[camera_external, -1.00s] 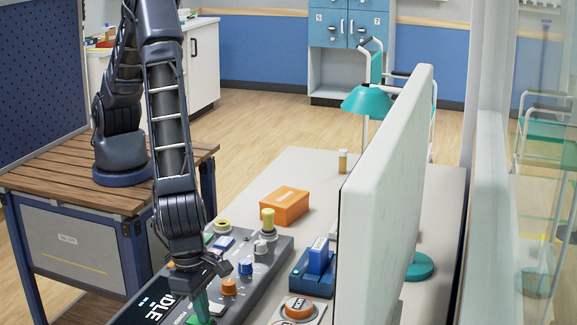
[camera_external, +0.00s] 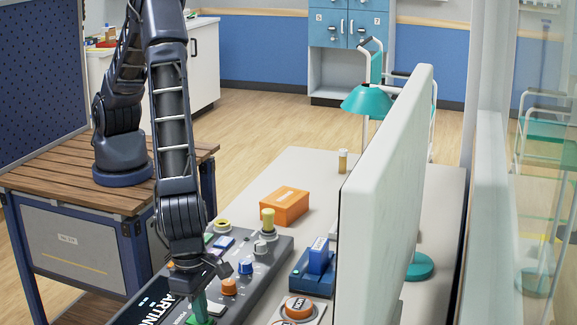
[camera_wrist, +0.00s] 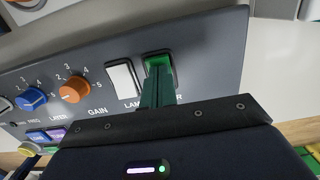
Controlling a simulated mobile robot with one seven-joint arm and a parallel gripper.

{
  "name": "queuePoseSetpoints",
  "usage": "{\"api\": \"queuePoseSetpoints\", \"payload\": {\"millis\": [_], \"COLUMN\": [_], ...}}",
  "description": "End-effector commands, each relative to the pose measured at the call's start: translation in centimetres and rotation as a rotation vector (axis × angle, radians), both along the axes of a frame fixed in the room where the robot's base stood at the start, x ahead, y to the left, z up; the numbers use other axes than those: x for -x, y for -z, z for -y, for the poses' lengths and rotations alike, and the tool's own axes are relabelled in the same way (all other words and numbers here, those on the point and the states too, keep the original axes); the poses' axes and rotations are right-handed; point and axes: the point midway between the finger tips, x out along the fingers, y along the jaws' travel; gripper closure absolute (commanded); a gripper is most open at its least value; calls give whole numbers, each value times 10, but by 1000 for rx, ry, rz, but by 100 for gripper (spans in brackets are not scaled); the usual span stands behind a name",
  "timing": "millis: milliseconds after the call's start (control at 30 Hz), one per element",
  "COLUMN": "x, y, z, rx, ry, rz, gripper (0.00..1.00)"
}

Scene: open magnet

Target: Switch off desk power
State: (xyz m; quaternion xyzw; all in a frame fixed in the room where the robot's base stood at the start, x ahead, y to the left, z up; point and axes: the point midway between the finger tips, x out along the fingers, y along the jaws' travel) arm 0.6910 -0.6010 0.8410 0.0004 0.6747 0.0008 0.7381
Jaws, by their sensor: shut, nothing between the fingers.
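The grey control panel (camera_external: 262,268) lies on the desk and fills much of the wrist view (camera_wrist: 200,40). A green rocker switch (camera_wrist: 160,58) is at its near end, its label mostly covered; only a last "R" shows. My gripper (camera_external: 200,309) is shut, with its narrow green fingers pointing down at this switch. In the wrist view the fingertips (camera_wrist: 159,72) overlap the switch and appear to touch it.
A white rocker switch (camera_wrist: 122,80) sits right beside the green one. An orange knob (camera_wrist: 75,88) and a blue knob (camera_wrist: 32,99) follow. An orange box (camera_external: 284,206), a blue device (camera_external: 312,270), a round orange button (camera_external: 299,308) and a large upright screen (camera_external: 385,190) stand nearby.

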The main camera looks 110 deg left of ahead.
Motion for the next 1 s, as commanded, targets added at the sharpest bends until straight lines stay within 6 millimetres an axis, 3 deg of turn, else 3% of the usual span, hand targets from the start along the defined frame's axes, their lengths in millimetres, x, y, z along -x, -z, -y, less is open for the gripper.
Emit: {"api": "queuePoseSetpoints", "payload": {"millis": [233, 667, 867, 1000], "x": [10, 11, 13, 17], "y": [-2, -6, -31, -58], "z": [0, 0, 0, 1], "rx": [0, 1, 2, 2], "ry": [2, 1, 0, 0], "rz": [-1, 0, 1, 1], "gripper": [100, 100, 100, 100]}}
